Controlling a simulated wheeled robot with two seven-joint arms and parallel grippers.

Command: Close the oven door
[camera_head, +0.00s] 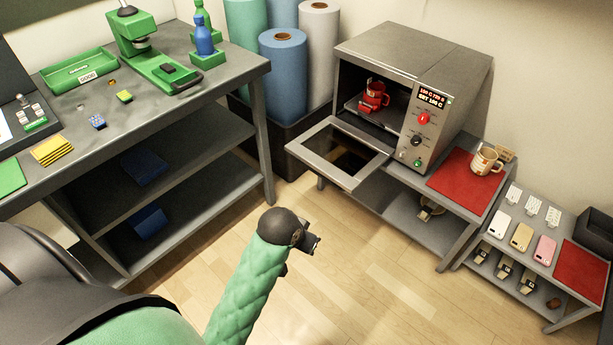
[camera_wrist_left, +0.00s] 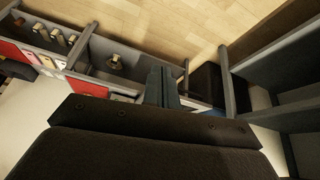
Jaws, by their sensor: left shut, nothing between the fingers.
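The oven (camera_head: 415,85) is a grey box with a control panel on a low table. Its door (camera_head: 340,154) is open, hinged low and folded out toward me, nearly flat, with a dark window. Inside, a red mug (camera_head: 375,96) stands on a rack. My left gripper (camera_head: 313,243) is out over the floor, below and in front of the door, apart from it. Its fingers are small in the head view; in the left wrist view they show as a dark closed pair (camera_wrist_left: 162,86) with nothing visible between them. My right gripper is not in view.
A low shelf with phones (camera_head: 522,237) stands further right. The workbench (camera_head: 240,78) with a green press (camera_head: 150,50) is at left. Paper rolls (camera_head: 283,68) stand behind. The floor between is clear.

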